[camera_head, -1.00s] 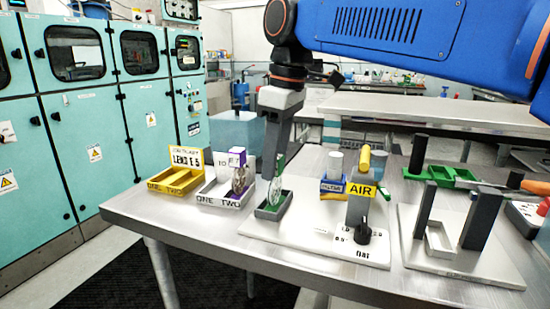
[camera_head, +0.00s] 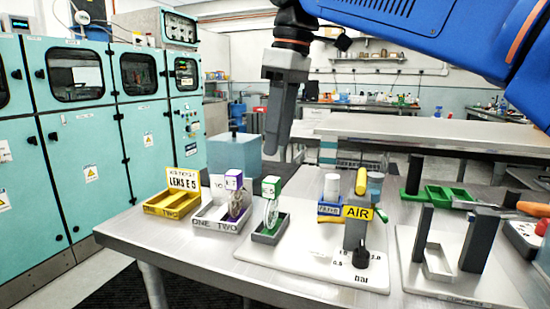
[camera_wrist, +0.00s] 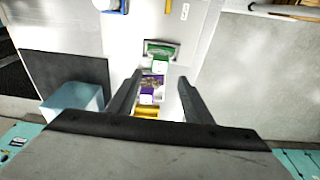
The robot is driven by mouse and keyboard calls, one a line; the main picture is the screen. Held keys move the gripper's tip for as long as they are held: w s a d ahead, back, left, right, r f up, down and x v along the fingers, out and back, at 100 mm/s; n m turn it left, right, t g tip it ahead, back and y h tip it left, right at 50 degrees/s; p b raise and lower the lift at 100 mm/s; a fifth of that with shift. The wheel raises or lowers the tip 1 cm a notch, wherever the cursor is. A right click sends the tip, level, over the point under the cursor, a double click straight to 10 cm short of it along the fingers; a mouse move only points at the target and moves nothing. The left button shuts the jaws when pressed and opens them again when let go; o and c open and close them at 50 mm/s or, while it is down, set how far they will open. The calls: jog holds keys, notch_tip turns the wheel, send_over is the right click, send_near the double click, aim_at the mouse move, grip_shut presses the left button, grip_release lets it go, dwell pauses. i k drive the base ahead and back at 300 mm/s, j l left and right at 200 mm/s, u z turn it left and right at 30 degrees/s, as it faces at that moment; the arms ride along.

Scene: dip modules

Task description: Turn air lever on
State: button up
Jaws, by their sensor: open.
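The air lever (camera_head: 361,181) is a yellow handle at the top of a grey post with a yellow AIR label (camera_head: 357,212). It stands on a white base plate (camera_head: 300,262) on the bench. The lever also shows at the top edge of the wrist view (camera_wrist: 168,6). My gripper (camera_head: 273,150) is up and to the left of the lever, well apart from it. In the wrist view its two fingers (camera_wrist: 160,76) are spread with nothing held between them. A clear lens with a green label (camera_head: 270,207) stands in a dark tray on the plate, below my gripper.
A black dial (camera_head: 362,258) marked bar sits in front of the post. A blue holder (camera_head: 330,209) with a white cylinder is just left. A grey two-post fixture (camera_head: 437,255) stands right. Yellow (camera_head: 171,206) and grey (camera_head: 222,219) trays are at left.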

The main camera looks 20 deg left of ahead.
aim_at(360, 187)
jog(key=k, duration=1)
